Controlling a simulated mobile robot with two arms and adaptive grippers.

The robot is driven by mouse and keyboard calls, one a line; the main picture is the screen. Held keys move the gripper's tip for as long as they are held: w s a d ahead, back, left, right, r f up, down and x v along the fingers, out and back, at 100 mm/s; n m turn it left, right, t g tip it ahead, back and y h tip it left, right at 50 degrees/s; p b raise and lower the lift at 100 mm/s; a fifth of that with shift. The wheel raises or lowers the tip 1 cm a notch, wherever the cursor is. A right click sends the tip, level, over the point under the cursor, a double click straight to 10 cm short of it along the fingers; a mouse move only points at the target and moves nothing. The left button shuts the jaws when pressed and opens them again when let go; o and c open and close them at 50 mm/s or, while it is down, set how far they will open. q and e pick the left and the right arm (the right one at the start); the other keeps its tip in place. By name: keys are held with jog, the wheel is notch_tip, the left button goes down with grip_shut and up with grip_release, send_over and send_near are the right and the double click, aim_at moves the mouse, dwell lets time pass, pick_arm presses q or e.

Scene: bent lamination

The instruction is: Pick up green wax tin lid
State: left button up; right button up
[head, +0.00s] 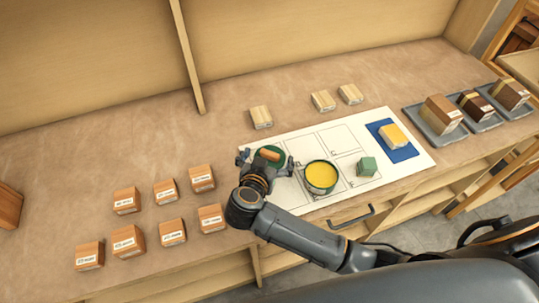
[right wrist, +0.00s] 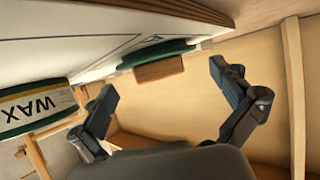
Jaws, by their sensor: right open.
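The green wax tin lid (head: 270,153) has a brown wooden knob and lies on the white sheet (head: 408,127). In the right wrist view the lid (right wrist: 157,53) shows edge-on, with its knob (right wrist: 160,70) pointing toward the gripper. My right gripper (head: 266,161) is open over the lid. In the wrist view its fingers (right wrist: 162,77) are spread to either side of the knob, with nothing held. The open tin (head: 321,175) of yellow wax stands right of the lid; its WAX label (right wrist: 33,107) shows in the wrist view. My left gripper is not in view.
A green block (head: 366,167) and a yellow-topped block on a blue pad (head: 409,152) lie right of the tin. Several labelled wooden blocks (head: 166,191) stand left of the gripper. Pale blocks (head: 261,117) lie behind, and grey trays (head: 422,124) with brown blocks stand at right.

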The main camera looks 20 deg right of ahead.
jog(key=shift+x, duration=1)
jog(key=shift+s+a, duration=0.1)
jog(key=c, duration=1.2)
jog(key=shift+s, duration=0.1)
jog(key=c, duration=0.4)
jog(key=shift+o, duration=0.2)
